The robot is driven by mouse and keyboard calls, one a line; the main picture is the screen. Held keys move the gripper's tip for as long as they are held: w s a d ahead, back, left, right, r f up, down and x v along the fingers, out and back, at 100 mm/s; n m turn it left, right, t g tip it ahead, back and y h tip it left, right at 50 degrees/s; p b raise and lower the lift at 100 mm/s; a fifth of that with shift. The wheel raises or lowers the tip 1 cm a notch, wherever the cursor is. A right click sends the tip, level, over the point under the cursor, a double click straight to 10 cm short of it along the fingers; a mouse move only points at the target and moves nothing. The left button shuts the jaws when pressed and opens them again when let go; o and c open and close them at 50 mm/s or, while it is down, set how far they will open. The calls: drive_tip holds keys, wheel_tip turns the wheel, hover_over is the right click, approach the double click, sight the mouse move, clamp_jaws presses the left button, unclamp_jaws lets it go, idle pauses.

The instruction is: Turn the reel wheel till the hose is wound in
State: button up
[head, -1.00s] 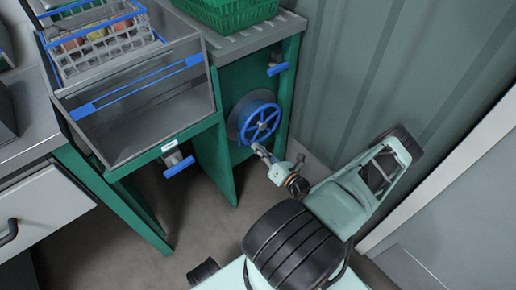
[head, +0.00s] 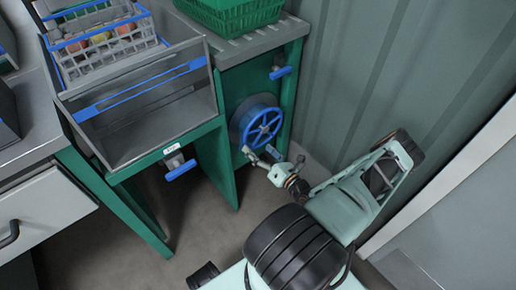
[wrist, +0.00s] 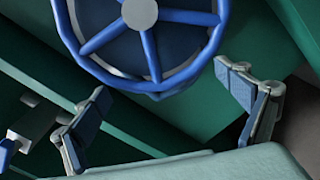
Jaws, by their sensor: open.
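The blue reel wheel (head: 262,128) is mounted on the green side panel of the bench, with a dark blue drum behind it. It has several spokes and a grey hub, seen close up in the wrist view (wrist: 150,60). My gripper (head: 261,154) is at the wheel's lower edge in the head view. In the wrist view my gripper (wrist: 168,108) is open, its two padded fingers spread on either side of the wheel's lower rim. The rim is not clamped; whether a finger touches it I cannot tell. I cannot make out a hose in any view.
A blue-handled valve (head: 179,168) sits under the grey sink (head: 140,135), and another blue handle (head: 281,72) is above the reel. A green basket (head: 225,14) and a wire basket (head: 100,38) stand above. A corrugated wall (head: 400,70) closes the right side.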

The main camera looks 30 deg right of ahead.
wheel_tip(320, 180, up, 10)
drive_tip(key=shift+r, duration=0.1)
idle(0.4)
drive_tip(key=s+d+p, duration=0.1)
drive_tip(key=s, duration=1.1)
drive_tip(key=shift+s+p, duration=0.2)
drive_tip(key=shift+p, duration=0.15)
idle(0.7)
idle(0.6)
